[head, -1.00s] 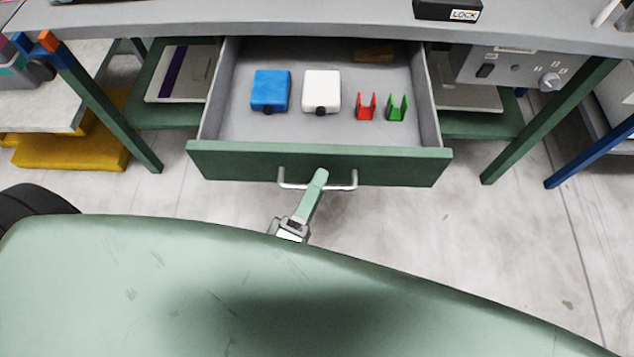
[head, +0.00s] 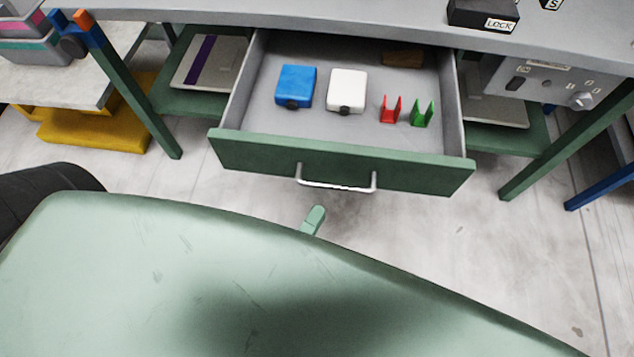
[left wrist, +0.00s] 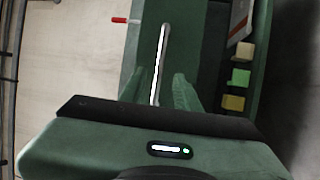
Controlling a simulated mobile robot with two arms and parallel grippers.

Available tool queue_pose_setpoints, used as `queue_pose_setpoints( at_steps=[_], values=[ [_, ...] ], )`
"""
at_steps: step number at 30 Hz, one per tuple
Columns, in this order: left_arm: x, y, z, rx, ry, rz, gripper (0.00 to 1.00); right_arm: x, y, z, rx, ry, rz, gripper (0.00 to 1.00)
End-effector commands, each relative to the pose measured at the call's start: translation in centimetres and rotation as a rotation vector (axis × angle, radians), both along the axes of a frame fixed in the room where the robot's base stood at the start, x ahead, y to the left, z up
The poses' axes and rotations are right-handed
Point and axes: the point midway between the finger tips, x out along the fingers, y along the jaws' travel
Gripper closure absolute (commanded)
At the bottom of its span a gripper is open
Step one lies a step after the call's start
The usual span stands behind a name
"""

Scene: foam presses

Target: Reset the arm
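The drawer (head: 345,163) under the workbench stands pulled open. Its metal handle (head: 335,184) is on the green front, and the handle also shows as a bright bar in the left wrist view (left wrist: 160,60). My left gripper (head: 314,219) is just below and apart from the handle in the head view, mostly hidden behind my own green body. In the left wrist view its two green fingers (left wrist: 156,90) are spread, with nothing held and the handle beyond them. My right gripper is in neither view.
The drawer holds a blue box (head: 296,86), a white box (head: 346,90), a red clip (head: 391,109), a green clip (head: 422,113) and a brown block (head: 403,55). Green bench legs (head: 566,142) flank it. Pale floor (head: 420,225) below the drawer is clear.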

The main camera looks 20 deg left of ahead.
Motion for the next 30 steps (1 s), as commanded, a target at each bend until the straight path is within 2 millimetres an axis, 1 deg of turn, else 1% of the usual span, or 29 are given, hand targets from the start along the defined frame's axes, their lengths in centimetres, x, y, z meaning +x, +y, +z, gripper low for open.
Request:
queue_pose_setpoints(
  at_steps=[10,13,14,17,20,21,23,24,26,27,29,30],
  values=[
    [0.0,0.0,0.0,0.001,0.000,0.000,0.68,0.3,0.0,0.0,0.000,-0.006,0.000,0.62],
    [0.2,-0.1,-0.2,0.012,0.003,-0.006,0.68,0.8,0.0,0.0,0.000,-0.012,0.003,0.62],
    [0.3,-0.3,-0.5,0.027,0.007,-0.013,0.68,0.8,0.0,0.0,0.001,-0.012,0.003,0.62],
    [1.2,-1.4,-2.6,0.136,0.038,-0.064,0.68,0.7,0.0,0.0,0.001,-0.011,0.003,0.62],
    [2.6,-2.9,-7.1,0.348,0.109,-0.159,0.68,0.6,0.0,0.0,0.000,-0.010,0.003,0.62],
    [3.2,-3.4,-9.4,0.451,0.147,-0.204,0.68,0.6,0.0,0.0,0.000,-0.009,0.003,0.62],
    [3.8,-3.6,-13.3,0.611,0.213,-0.273,0.68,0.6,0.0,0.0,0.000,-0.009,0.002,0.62],
    [4.1,-3.4,-15.9,0.716,0.263,-0.320,0.68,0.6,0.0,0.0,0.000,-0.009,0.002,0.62],
    [4.2,-2.7,-19.9,0.868,0.344,-0.392,0.68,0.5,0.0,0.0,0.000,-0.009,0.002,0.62],
    [4.1,-1.9,-22.5,0.962,0.403,-0.440,0.68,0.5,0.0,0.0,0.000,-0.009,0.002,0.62],
    [3.7,-0.5,-25.9,1.088,0.489,-0.510,0.68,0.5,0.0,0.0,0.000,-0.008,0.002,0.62],
    [3.3,0.5,-27.8,1.160,0.545,-0.555,0.68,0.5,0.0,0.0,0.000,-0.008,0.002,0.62]
  ],
)
